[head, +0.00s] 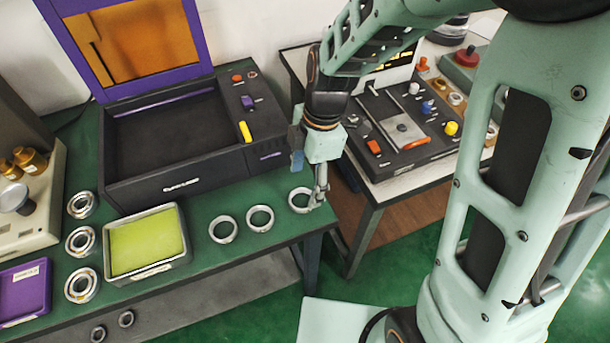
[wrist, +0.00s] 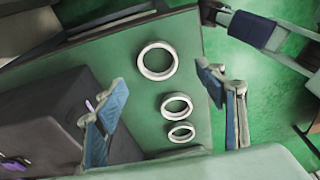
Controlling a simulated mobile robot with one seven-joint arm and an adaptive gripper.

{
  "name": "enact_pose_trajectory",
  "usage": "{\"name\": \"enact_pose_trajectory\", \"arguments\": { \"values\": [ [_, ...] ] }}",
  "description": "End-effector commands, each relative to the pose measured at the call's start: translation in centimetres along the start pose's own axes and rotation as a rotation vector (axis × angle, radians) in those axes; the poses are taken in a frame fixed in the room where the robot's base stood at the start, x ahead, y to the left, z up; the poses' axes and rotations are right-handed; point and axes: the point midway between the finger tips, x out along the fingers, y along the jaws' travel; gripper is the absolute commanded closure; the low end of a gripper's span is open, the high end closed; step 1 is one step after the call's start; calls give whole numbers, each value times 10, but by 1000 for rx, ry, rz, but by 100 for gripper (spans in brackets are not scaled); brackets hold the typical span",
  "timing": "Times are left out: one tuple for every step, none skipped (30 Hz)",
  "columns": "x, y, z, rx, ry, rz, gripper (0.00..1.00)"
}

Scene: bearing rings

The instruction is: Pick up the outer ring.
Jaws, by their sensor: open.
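Three plain pale metal rings lie flat in a row on the green table; they look alike, and I cannot tell for sure which is meant as the outer ring. The rightmost ring (head: 291,203) is nearest my gripper (head: 318,196), which points down beside and over it. In the wrist view this ring (wrist: 140,62) looks largest and lies between the lines of my open, empty fingers (wrist: 161,76), apparently below their tips. The middle ring (head: 249,221) and the left ring (head: 212,233) lie farther left; they also show in the wrist view, below the large one.
A grey tray (head: 184,256) with a yellow-green bottom stands left of the rings, with several bearings (head: 80,285) beyond it. A black open box (head: 190,184) stands behind. The green table (head: 255,265) ends just right of the rings; a second table (head: 395,188) stands past a gap.

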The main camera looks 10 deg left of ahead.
Motion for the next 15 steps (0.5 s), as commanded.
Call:
{"name": "enact_pose_trajectory", "arguments": {
  "values": [
    [4,0,0,0,0,0,36],
    [5,0,0,0,-1,1,36],
    [7,0,0,1,0,0,36],
    [10,0,0,1,0,-1,36],
    [13,0,0,1,0,-2,36],
    [18,0,0,2,0,-2,36],
    [22,0,0,1,0,-3,36],
    [27,0,1,1,0,-4,36],
    [32,1,1,0,-1,-3,36],
    [36,1,2,0,-1,-4,36],
    [41,1,2,1,-1,-3,36],
    [46,2,1,1,0,-2,36],
    [49,2,1,1,0,-2,36],
    [52,2,1,1,-1,-1,36],
    [54,2,1,0,-1,0,36]
  ]
}}
